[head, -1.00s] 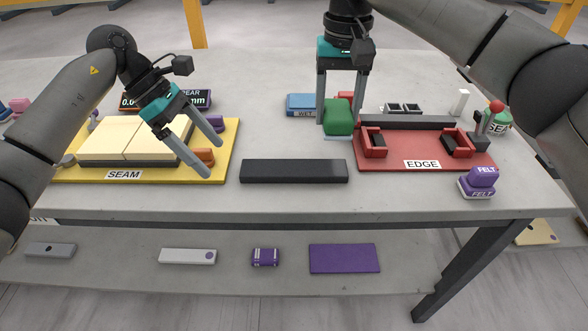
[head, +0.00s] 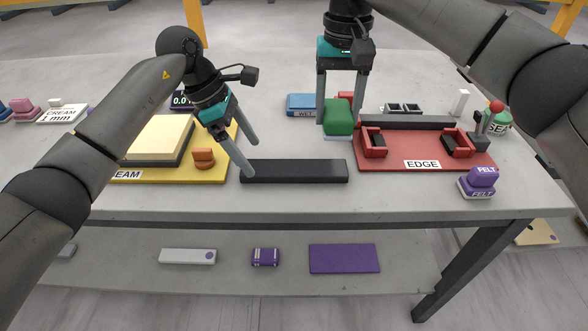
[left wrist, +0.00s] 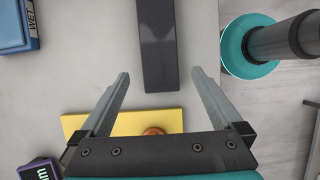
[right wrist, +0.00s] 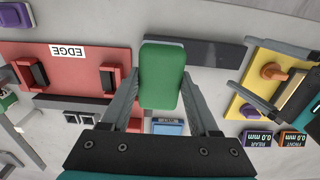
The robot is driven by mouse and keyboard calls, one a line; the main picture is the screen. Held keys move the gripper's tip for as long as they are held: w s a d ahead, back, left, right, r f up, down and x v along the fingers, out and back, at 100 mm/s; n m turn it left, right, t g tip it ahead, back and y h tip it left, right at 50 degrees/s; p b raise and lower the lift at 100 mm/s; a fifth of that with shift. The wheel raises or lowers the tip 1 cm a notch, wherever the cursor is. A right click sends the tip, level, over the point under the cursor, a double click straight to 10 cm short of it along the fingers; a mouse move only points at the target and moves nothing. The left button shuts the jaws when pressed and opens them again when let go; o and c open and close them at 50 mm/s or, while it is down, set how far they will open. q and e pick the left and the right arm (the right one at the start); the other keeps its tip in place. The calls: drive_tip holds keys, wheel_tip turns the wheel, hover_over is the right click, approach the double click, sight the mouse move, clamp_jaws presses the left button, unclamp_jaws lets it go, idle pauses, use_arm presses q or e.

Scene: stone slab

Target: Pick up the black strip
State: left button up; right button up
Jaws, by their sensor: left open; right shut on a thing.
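The black strip (head: 294,171) lies flat on the grey table between the yellow SEAM board and the red EDGE board. It also shows in the left wrist view (left wrist: 157,45), ahead of the fingers, and in the right wrist view (right wrist: 210,54). My left gripper (head: 251,160) is open and empty at the strip's left end, above the table. In the left wrist view its fingers (left wrist: 158,75) are spread wider than the strip. My right gripper (head: 342,115) is shut on a green block (head: 339,117), left of the red board; the block also shows in the right wrist view (right wrist: 161,77).
The yellow SEAM board (head: 215,174) with an orange-brown knob (head: 203,158) is left of the strip. The red EDGE board (head: 385,160) is to the right. A blue WET box (head: 300,105) stands behind.

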sight(263, 167)
use_arm(q)
drive_tip(key=x, duration=0.4)
drive_tip(key=shift+d, duration=0.25)
drive_tip(key=shift+c, duration=0.4)
clamp_jaws()
drive_tip(key=shift+r, duration=0.1)
